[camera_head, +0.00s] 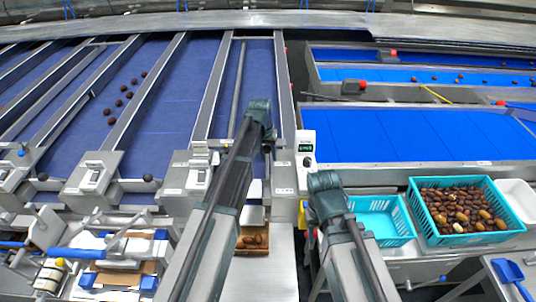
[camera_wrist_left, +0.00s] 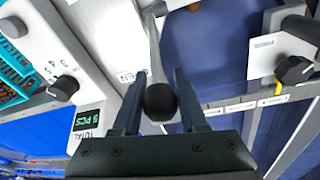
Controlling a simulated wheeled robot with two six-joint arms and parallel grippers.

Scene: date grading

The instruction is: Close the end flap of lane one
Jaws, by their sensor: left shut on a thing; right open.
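My left gripper (camera_head: 266,138) is at the front end of the rightmost blue lane (camera_head: 258,85), whose visible belt is empty. In the left wrist view its two fingers (camera_wrist_left: 160,104) are shut around a round black knob (camera_wrist_left: 160,100) beside a metal strip. A white label plate (camera_wrist_left: 125,75) is next to the knob. The end flap itself is largely hidden by my arm and gripper, so I cannot tell its angle. No lane number is readable. My right gripper (camera_head: 325,182) is open and empty, in front of the counter box, apart from the lane.
A counter box (camera_head: 306,147) with a green display stands right of the lane. Several dates (camera_head: 120,98) lie on a lane further left. A brown tray (camera_head: 251,250) with dates sits below. A turquoise crate (camera_head: 428,222) holds many dates; another (camera_head: 383,230) looks empty.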

